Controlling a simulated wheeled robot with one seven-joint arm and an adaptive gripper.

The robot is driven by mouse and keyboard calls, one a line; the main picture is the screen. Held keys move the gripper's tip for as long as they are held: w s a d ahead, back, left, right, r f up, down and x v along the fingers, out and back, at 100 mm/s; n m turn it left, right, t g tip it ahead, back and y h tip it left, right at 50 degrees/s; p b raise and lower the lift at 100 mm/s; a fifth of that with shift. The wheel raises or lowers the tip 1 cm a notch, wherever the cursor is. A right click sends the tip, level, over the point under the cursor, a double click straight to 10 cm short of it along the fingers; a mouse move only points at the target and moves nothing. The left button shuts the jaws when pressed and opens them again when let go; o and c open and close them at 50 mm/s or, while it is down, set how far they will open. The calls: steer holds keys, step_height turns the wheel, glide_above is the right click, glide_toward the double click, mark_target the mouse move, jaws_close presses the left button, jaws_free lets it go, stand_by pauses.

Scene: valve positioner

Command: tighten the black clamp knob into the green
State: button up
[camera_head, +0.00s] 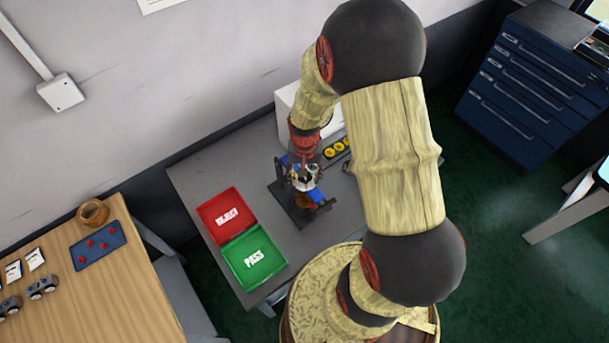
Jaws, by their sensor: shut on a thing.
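My gripper (304,178) points down over a dark fixture on the grey workbench (198,178). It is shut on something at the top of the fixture. The gripped part is small and mostly covered by the fingers, so I cannot make out the black clamp knob or its green mark. The valve positioner fixture (297,211) has a dark base and upright plates. A blue part (317,195) shows on its right side, and an orange-brown part is low in its middle.
A red REJECT tray (207,213) and a green PASS tray (237,262) lie left of the fixture. Yellow round parts (340,147) sit in a dark holder behind it. A white box (287,100) stands at the back. A wooden table (120,290) is at the left.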

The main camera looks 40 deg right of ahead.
steer(key=n, duration=0.5)
steer(key=shift+s+f, duration=0.15)
steer(key=n, duration=0.5)
steer(key=shift+c, duration=1.4)
steer(key=shift+w, duration=0.2)
jaws_close()
